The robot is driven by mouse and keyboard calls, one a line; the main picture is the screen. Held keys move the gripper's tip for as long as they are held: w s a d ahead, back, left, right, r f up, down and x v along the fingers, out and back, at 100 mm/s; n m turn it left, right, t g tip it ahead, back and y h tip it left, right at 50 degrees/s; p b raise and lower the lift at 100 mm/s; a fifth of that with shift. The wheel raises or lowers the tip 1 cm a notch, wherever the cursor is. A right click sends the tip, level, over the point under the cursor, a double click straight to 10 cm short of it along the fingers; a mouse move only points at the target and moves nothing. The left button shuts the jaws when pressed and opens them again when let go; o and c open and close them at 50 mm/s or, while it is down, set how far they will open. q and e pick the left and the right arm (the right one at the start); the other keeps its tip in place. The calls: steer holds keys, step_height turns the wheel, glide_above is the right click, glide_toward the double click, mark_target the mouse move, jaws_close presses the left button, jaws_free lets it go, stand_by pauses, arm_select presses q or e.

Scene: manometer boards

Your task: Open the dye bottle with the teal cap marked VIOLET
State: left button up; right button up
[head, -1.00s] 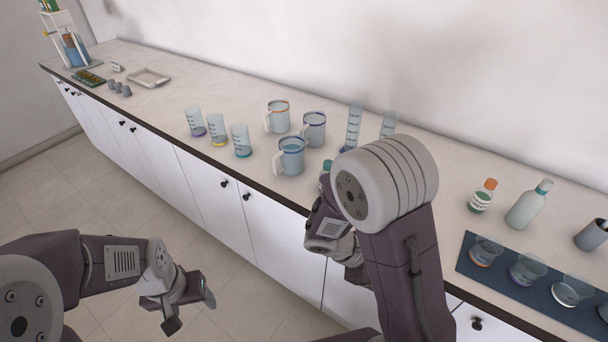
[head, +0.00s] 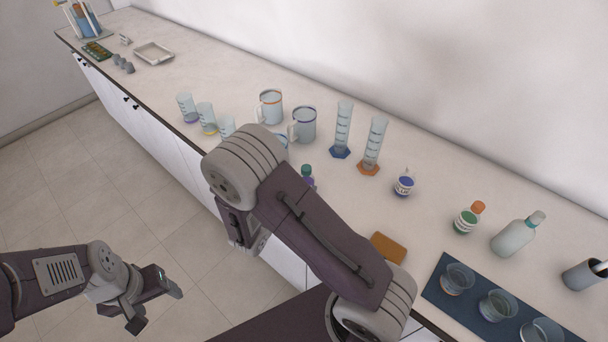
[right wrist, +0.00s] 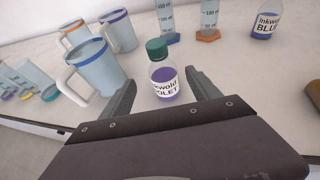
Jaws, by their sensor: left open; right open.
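The dye bottle (right wrist: 163,83) has a teal cap (right wrist: 157,49) and violet dye. Its label, partly cut off, ends in "OLET". It stands upright on the counter. In the head view the teal-capped bottle (head: 307,171) shows just right of my right arm, which hides part of its surroundings. My right gripper (right wrist: 164,90) is open, with one finger on each side of the bottle in the right wrist view; I cannot tell whether either touches it. Its fingers are hidden in the head view. My left gripper (head: 156,307) is open and empty, low over the floor, away from the counter.
Jugs (head: 302,124) and beakers (head: 206,117) stand left of the bottle. Two measuring cylinders (head: 342,130) stand behind it. A blue-dye bottle (head: 404,183), a sponge (head: 388,248), an orange-capped bottle (head: 467,219) and a dark mat (head: 436,290) with glass cups lie to the right.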

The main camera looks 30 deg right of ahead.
mark_target(310, 167)
steer(key=shift+w+d+f, duration=0.2)
steer(key=shift+w+d, duration=0.05)
steer(key=shift+p+x, duration=0.3)
steer(key=shift+x, duration=0.7)
steer(key=shift+w+d+f, duration=0.2)
steer(key=shift+d, duration=0.15)
steer(key=x, duration=0.2)
steer(key=p+x, duration=0.1)
steer(key=x, duration=0.2)
steer(key=shift+s+d+f, duration=0.15)
steer(key=shift+d+f, duration=0.1)
jaws_close()
steer(key=shift+r, duration=0.1)
step_height(310, 167, up, 4)
steer(key=p, duration=0.3)
steer(key=shift+r, duration=0.25)
steer(key=s+d+r+p, duration=0.1)
steer(key=s+r+p, duration=0.5)
steer(key=s+p, duration=0.3)
steer(key=s, duration=0.2)
steer(key=shift+s+d+r+p, duration=0.2)
steer(key=shift+s+d+p, duration=0.1)
steer(key=shift+d+p, duration=0.1)
